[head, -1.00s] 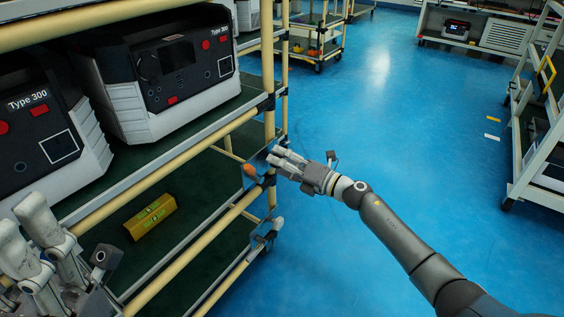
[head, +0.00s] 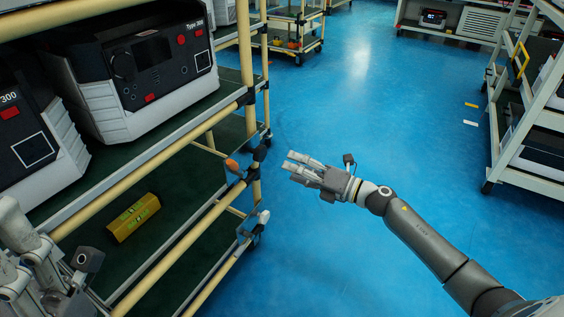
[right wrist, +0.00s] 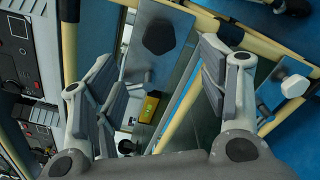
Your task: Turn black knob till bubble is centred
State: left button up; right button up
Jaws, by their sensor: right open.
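The black knob (head: 260,151) sits at the rack's corner post, beside an orange knob (head: 232,166). A pale knob (head: 264,216) is lower down. In the right wrist view the black knob (right wrist: 158,37) lies ahead, between my spread fingers. My right gripper (head: 292,162) is open and empty, just right of the black knob, with blue floor showing between them. The yellow spirit level (head: 133,217) with green vials lies on the lower shelf; its bubble is too small to read. My left gripper (head: 12,250) is at the lower left, partly cut off.
Large Type 300 units (head: 150,68) stand on the upper shelf. The rack's cream rails (head: 170,150) run between the level and the floor side. Open blue floor (head: 350,110) lies right of the rack. Another rack (head: 510,170) stands at the far right.

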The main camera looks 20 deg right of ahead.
jog(key=shift+v, duration=1)
dwell(1.3)
